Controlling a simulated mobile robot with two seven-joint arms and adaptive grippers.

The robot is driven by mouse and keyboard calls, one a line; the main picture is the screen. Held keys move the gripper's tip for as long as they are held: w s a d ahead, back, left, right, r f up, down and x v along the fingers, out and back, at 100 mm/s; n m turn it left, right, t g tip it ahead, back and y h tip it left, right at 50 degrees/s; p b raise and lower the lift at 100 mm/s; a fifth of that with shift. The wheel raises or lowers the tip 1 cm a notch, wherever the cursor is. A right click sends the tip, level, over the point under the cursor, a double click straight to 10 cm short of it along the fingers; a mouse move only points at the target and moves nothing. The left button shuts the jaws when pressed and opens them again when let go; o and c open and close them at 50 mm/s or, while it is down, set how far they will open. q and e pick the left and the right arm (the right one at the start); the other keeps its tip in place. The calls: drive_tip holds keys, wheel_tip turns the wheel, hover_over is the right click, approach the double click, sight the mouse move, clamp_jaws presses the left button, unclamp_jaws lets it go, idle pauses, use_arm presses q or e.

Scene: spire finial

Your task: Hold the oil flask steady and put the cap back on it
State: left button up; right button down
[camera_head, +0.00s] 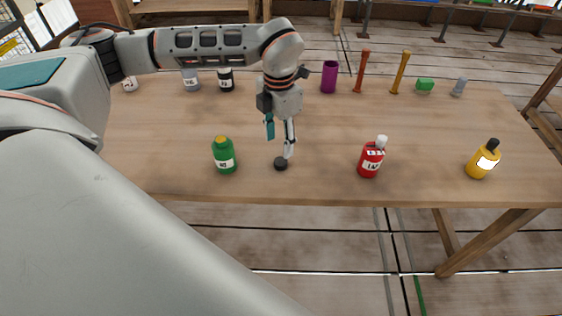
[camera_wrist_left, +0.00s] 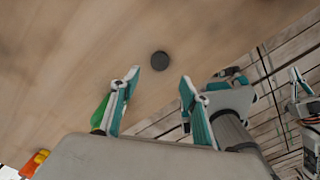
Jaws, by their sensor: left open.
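My left gripper (camera_head: 279,146) points down with its fingers apart and empty, just above a small black cap (camera_head: 280,163) lying on the table. In the left wrist view the cap (camera_wrist_left: 160,61) lies beyond the fingertips (camera_wrist_left: 160,82), in line with the gap between them. A green bottle (camera_head: 225,158) with a yellowish top stands just left of the cap. A red bottle (camera_head: 371,160) with a white top and a yellow bottle (camera_head: 482,163) with a black top stand to the right. I cannot tell which one is the oil flask. What looks like my right gripper (camera_wrist_left: 300,85) shows small in the left wrist view, its jaws unclear.
On the wooden table (camera_head: 420,130), a grey bottle (camera_head: 191,80), a dark bottle (camera_head: 226,80), a purple cup (camera_head: 329,77), a red post (camera_head: 361,72), a yellow post (camera_head: 400,73) and a green block (camera_head: 425,85) stand along the back. The middle right is clear.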

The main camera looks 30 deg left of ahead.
sight(281, 161)
use_arm(q)
drive_tip(key=shift+f, duration=1.3)
drive_tip(key=shift+w+f, duration=0.15)
drive_tip(key=shift+f, duration=1.2)
drive_tip(key=shift+w+f, duration=0.1)
drive_tip(key=shift+f, duration=1.2)
drive_tip(key=c, duration=0.8)
